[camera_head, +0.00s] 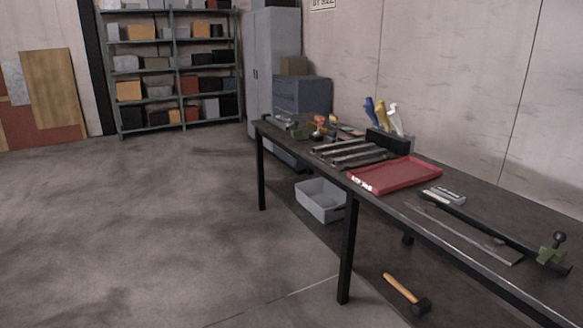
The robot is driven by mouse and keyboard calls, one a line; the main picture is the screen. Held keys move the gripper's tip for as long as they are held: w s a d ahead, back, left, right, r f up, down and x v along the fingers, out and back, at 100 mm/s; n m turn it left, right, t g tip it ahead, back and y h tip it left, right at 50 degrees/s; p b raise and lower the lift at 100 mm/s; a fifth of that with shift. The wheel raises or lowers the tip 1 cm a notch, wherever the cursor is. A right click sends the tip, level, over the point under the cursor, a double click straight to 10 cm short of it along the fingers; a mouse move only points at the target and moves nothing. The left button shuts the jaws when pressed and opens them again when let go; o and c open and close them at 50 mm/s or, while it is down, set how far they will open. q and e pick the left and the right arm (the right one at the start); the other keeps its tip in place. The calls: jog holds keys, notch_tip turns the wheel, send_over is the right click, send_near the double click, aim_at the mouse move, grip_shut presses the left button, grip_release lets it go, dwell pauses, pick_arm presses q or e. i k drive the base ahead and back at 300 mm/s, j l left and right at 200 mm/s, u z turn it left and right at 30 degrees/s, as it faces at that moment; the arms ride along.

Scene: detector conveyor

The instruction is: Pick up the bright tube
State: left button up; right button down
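I cannot make out for certain which thing is the bright tube. Several long silvery pieces (350,153) lie side by side on the dark workbench (400,205), left of a red tray (395,174). A long thin silvery bar (470,238) lies at the bench's near right part, beside a black bar clamp (490,228). Neither of my grippers shows in the head view.
A small light box (444,195) and a black holder with blue, yellow and white handles (382,118) stand on the bench. Below are a grey bin (320,203) and a hammer (402,288). Shelves (180,87) and cabinets (275,60) stand behind. The left floor is clear.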

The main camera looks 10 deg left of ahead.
aim_at(282, 126)
jog(key=i+j+u, duration=0.35)
jog(key=i+u, duration=0.3)
jog(key=i, duration=0.15)
jog(key=i+j+u, duration=0.1)
jog(key=i+u, duration=0.25)
jog(key=i+z, duration=0.1)
jog(key=i, duration=0.4)
jog(key=i+j+z, duration=0.1)
jog(key=i, duration=0.35)
jog(key=i+j+z, duration=0.15)
jog(key=i, duration=0.35)
jog(key=i+j+z, duration=0.15)
jog(key=i+z, duration=0.2)
jog(key=i+j+z, duration=1.05)
jog(key=i+j, duration=0.25)
jog(key=i, duration=0.55)
jog(key=i+j+z, duration=0.45)
jog(key=i+j, duration=0.6)
